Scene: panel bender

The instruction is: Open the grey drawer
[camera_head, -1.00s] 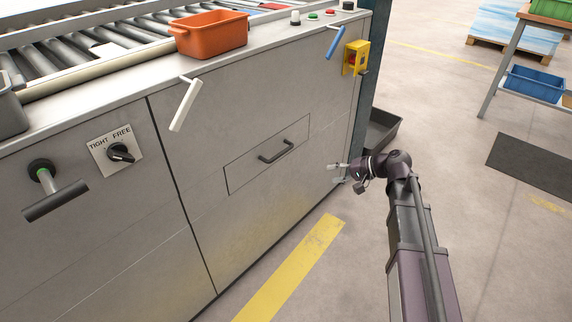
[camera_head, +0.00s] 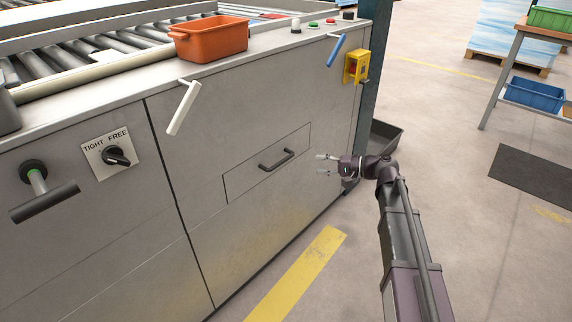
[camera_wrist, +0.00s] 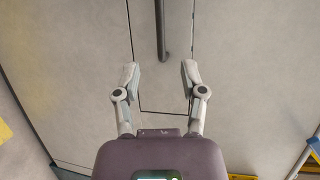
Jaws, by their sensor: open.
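The grey drawer (camera_head: 240,182) is flush in the front of the grey machine and looks shut. Its dark bar handle (camera_head: 276,160) sits in the middle of its face. My gripper (camera_head: 321,164) is open and empty, to the right of the drawer and apart from the handle. In the wrist view the drawer face (camera_wrist: 178,88) lies ahead, and the handle (camera_wrist: 161,30) runs upright at the top middle, beyond and between the open fingertips (camera_wrist: 160,72).
The machine front carries a white lever (camera_head: 184,107), a TIGHT/FREE knob (camera_head: 114,156), a black T-handle (camera_head: 45,203), a blue lever (camera_head: 335,50) and a yellow switch box (camera_head: 356,66). A dark tray (camera_head: 383,140) lies behind my gripper. Floor in front is clear.

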